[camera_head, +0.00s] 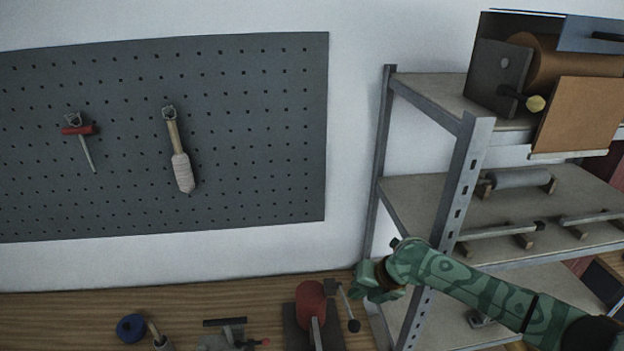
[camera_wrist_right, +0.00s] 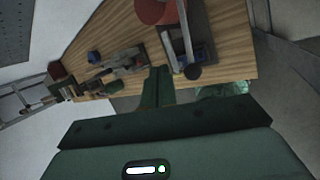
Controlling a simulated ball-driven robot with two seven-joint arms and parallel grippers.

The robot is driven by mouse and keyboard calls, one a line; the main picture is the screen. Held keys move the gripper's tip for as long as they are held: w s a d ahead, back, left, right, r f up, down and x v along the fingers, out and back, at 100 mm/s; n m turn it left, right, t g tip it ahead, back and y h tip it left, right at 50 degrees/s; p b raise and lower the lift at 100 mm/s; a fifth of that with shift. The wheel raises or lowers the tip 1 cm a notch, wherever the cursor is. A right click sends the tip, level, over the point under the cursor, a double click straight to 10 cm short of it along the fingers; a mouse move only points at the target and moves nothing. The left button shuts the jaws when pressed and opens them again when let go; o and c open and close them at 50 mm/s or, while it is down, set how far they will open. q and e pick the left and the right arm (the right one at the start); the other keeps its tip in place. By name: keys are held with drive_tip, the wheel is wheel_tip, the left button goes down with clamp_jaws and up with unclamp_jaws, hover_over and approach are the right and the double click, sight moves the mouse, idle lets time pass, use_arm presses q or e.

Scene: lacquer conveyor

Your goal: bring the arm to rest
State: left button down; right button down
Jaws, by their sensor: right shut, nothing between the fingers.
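My right arm (camera_head: 470,285), green and patterned, comes in from the lower right in the head view, in front of the metal shelf. My right gripper (camera_head: 362,282) is near the shelf's left post, by the right end of the wooden bench. It is shut and empty. In the right wrist view its fingers (camera_wrist_right: 157,88) show together, with the bench behind them. My left gripper is in neither view.
The wooden bench (camera_head: 60,308) carries a red-topped device (camera_head: 311,300), a small vise-like tool (camera_head: 228,335) and a blue round item (camera_head: 131,327). A pegboard (camera_head: 250,130) holds two tools. The shelf (camera_head: 425,92) bears a roller machine (camera_head: 575,70) and a grey roller (camera_head: 518,178).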

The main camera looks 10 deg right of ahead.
drive_tip(key=s+a+f+m+t, duration=0.1)
drive_tip(key=s+a+f+m, duration=0.1)
drive_tip(key=s+a+m, duration=0.7)
drive_tip(key=s+d+r+m+t+h, duration=0.1)
drive_tip(key=s+d+r+m+h, duration=0.3)
drive_tip(key=s+d+m, duration=0.55)
drive_tip(key=s+d+r+m+t+h, duration=0.15)
drive_tip(key=s+d+m+h, duration=0.5)
drive_tip(key=d, duration=0.65)
drive_tip(key=s+a+f+m+g+y+b, duration=0.15)
drive_tip(key=f+b, duration=0.55)
drive_tip(key=f, duration=1.3)
drive_tip(key=s+a+f+m+g+y+b, duration=0.2)
drive_tip(key=f+b, duration=0.5)
drive_tip(key=f, duration=1.2)
drive_tip(key=s+f+g+y+b, duration=0.1)
drive_tip(key=s+f+b, duration=0.5)
drive_tip(key=s+f, duration=0.5)
drive_tip(key=s+f+m+g+b, duration=0.1)
drive_tip(key=s+f+g+b, duration=0.1)
drive_tip(key=s+f+b, duration=0.4)
drive_tip(key=s+f, duration=0.5)
drive_tip(key=f, duration=0.7)
drive_tip(key=shift+a+f+y, duration=0.15)
drive_tip(key=shift+a+y, duration=0.1)
drive_tip(key=shift+y, duration=0.15)
